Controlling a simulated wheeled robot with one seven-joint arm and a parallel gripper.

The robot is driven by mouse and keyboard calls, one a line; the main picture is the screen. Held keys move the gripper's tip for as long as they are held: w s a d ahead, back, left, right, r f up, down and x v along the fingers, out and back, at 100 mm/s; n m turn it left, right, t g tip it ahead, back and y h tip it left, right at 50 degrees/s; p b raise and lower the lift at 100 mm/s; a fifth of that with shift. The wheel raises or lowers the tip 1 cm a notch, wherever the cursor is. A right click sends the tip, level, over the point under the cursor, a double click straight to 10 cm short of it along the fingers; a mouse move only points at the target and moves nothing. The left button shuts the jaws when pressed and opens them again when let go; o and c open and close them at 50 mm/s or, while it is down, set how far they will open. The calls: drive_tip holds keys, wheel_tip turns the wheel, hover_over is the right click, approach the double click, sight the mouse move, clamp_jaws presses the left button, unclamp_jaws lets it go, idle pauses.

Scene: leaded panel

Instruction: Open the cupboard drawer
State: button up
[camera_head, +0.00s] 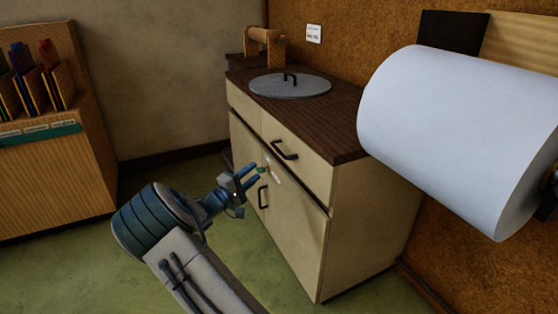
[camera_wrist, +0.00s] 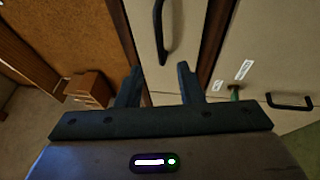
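The cream cupboard (camera_head: 315,225) has a dark wooden top. Its drawer (camera_head: 312,170) is a panel just under the top, flush with the front, with a black bar handle (camera_head: 285,150). The drawer handle also shows in the wrist view (camera_wrist: 161,32), beyond the fingertips and near the top edge. My gripper (camera_head: 257,174) is in front of the cupboard, below and left of the drawer handle in the head view. Its two fingers (camera_wrist: 159,78) are apart with nothing between them. The handle is not between the fingers.
A grey round lid (camera_head: 290,87) rests on the top. A large white roll (camera_head: 455,135) fills the right foreground. Green floor (camera_head: 70,270) is open at left.

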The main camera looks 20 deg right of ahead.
sight(279, 150)
drive_tip(key=b+x, duration=0.3)
drive_tip(key=x, duration=1)
drive_tip(key=shift+w+d, duration=0.1)
drive_tip(key=shift+d, duration=0.2)
clamp_jaws()
